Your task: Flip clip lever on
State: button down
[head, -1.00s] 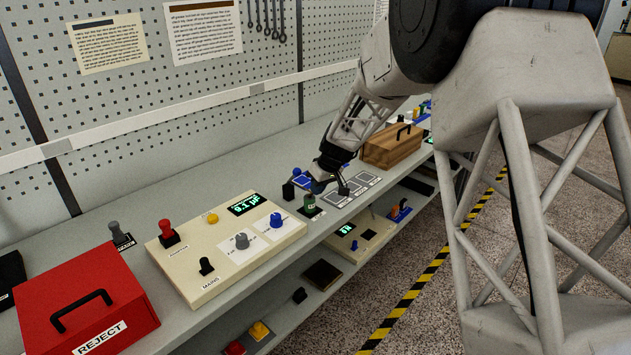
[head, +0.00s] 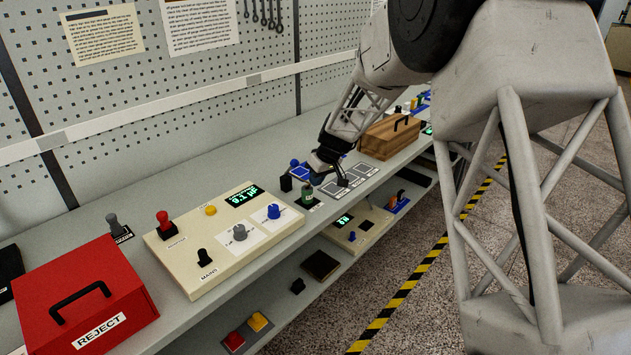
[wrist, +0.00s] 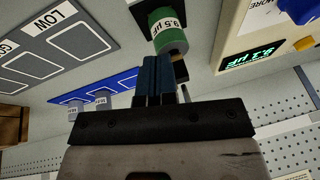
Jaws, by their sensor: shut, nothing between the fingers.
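My gripper (wrist: 159,82) is shut and empty, its dark blue fingers side by side in the wrist view. It also shows in the head view (head: 318,180), low over the bench. A green cylinder (wrist: 167,32) labelled 9.5 µF stands just beyond the fingertips; whether they touch cannot be told. The same green cylinder (head: 306,194) stands on a dark base in the head view. A small dark and tan part (wrist: 181,70) shows beside the fingers, partly hidden by them. I cannot tell which part is the clip lever, nor its position.
A cream panel (head: 186,272) with knobs, levers and a green display (head: 243,196) stands left of the gripper. Grey marked pads (head: 358,171) and a wooden box (head: 386,140) lie to its right. A small black block (head: 286,183) and a red REJECT box (head: 80,300) stand farther left.

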jog(key=shift+d+r, duration=0.15)
jog(key=shift+r, duration=0.35)
jog(key=s+d+r, duration=0.5)
jog(key=d+r, duration=0.2)
jog(key=shift+d+r, duration=0.2)
jog(key=shift+r, duration=0.05)
jog(key=s+d+r+m+h, duration=0.15)
jog(key=s+r, duration=0.35)
jog(key=s, duration=0.6)
jog(key=s+d+r+m, duration=0.2)
jog(key=s+r, duration=0.3)
jog(key=s, duration=0.6)
jog(key=s+d+f+m+h, duration=0.1)
jog(key=s+m, duration=0.1)
jog(key=s, duration=1)
jog(key=s+d+f+m+h, duration=0.1)
jog(key=s+d+m, duration=0.1)
jog(key=s, duration=1)
jog(key=shift+s+d+t+h, duration=0.15)
jog(key=shift+s+t+h, duration=0.2)
jog(key=shift+s+t, duration=0.05)
